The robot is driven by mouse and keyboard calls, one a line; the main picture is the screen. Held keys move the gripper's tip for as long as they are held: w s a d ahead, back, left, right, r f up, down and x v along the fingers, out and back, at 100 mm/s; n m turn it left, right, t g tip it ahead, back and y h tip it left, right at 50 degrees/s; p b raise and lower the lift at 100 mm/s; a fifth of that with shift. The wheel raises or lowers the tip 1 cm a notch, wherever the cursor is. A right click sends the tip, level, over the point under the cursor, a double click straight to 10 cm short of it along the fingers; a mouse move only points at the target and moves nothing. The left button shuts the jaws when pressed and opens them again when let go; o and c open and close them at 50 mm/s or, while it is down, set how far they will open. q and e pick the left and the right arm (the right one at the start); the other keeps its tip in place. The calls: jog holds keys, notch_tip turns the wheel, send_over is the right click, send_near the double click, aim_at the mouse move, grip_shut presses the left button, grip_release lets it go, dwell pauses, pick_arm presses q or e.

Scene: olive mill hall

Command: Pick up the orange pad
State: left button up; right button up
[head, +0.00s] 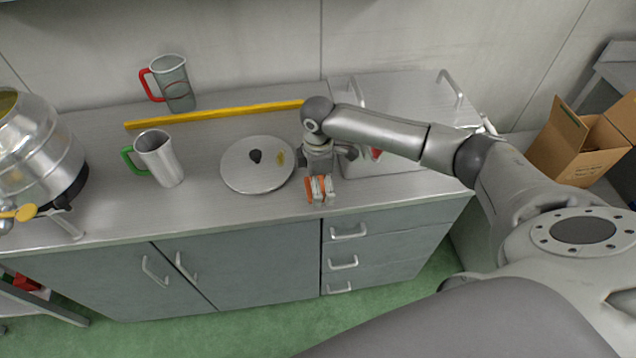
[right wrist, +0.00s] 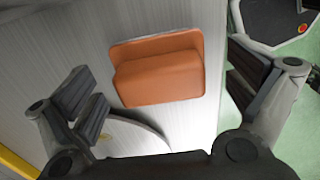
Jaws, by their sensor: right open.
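The orange pad (head: 309,189) lies on the grey metal counter near its front edge, partly hidden by my right gripper (head: 321,175) in the head view. In the right wrist view the pad (right wrist: 158,72) is a flat orange base with a thicker raised block. My right gripper (right wrist: 172,95) is open, and the pad appears between its spread fingers in that view. The fingers look clear of the pad. I cannot tell the exact height of the gripper above the pad. My left gripper is not in view.
A round metal disc (head: 250,178) lies just left of the gripper. A green-handled mug (head: 162,160), a red-handled mug (head: 176,86) and a yellow bar (head: 220,112) are farther left. A metal box (head: 400,95) stands behind my right arm. A cardboard box (head: 572,150) is at the right.

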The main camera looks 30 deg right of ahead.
jog(key=shift+f, duration=0.15)
jog(key=c, duration=1.3)
jog(key=shift+s, duration=0.1)
jog(key=shift+c, duration=0.2)
jog(key=shift+r, duration=0.2)
jog(key=shift+w+r+b, duration=0.2)
jog(key=shift+r+b, duration=0.6)
jog(key=shift+r, duration=0.3)
jog(key=s+a+r+b, duration=0.2)
jog(key=s+a+r, duration=0.4)
jog(key=s+r, duration=0.4)
jog(key=s, duration=0.2)
jog(key=shift+s+a+r, duration=0.2)
jog(key=shift+s+r, duration=0.05)
jog(key=shift+s, duration=0.05)
